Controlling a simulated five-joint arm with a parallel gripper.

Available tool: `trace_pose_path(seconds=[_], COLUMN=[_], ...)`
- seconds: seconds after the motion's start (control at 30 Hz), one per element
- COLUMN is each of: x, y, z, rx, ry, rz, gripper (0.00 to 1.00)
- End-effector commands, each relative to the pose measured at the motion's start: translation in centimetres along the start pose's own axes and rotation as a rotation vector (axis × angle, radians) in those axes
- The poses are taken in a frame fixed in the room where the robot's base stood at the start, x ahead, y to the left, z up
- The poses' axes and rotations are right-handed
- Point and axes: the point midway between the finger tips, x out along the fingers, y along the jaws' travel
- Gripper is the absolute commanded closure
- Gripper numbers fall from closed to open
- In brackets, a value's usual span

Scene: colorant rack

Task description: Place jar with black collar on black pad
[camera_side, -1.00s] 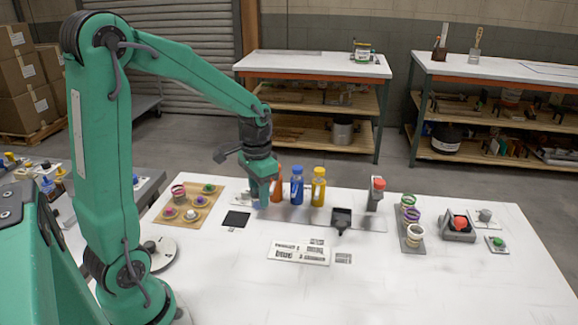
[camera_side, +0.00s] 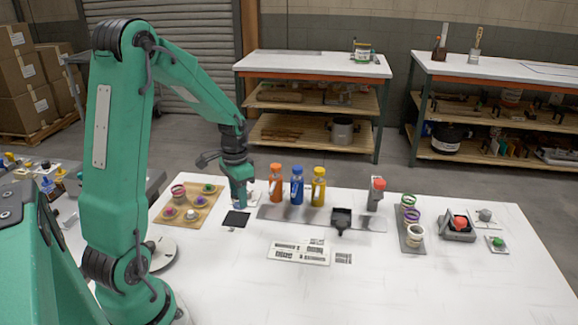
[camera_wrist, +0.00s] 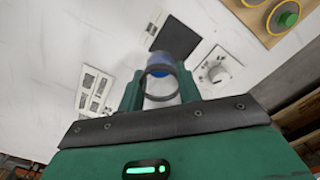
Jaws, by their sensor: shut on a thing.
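My gripper (camera_wrist: 160,95) is shut on a small clear jar (camera_wrist: 161,86) with a dark collar around it and blue showing at its far end. In the side view my gripper (camera_side: 240,203) is low over the table, just behind the black pad (camera_side: 236,219), and mostly covers the jar. The black pad is a flat dark square on the white table. In the wrist view the pad (camera_wrist: 176,38) lies just beyond the jar, partly hidden by it. The jar appears apart from the pad; its exact height is hard to tell.
A wooden board (camera_side: 173,218) with several coloured pots is left of the pad. Orange (camera_side: 276,184), blue (camera_side: 297,186) and yellow (camera_side: 318,187) bottles stand on a grey strip (camera_side: 267,212) to the right. A white plate with a dial (camera_wrist: 216,70) is beside the jar.

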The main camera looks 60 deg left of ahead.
Motion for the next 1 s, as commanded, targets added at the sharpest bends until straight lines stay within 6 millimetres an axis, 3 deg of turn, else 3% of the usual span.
trace_pose_path(seconds=[0.1, 0.27, 0.57, 1.0], x=[1.0, 1.6, 2.1, 5.7], y=[-1.6, -2.7, -2.8, -2.7], z=[0.2, 0.2, 0.2, 0.3], rx=[-0.003, -0.001, 0.001, 0.001], ry=[-0.002, 0.0, -0.001, -0.001], rz=[0.002, 0.0, 0.001, 0.001], gripper=[0.91, 0.91, 0.91, 0.91])
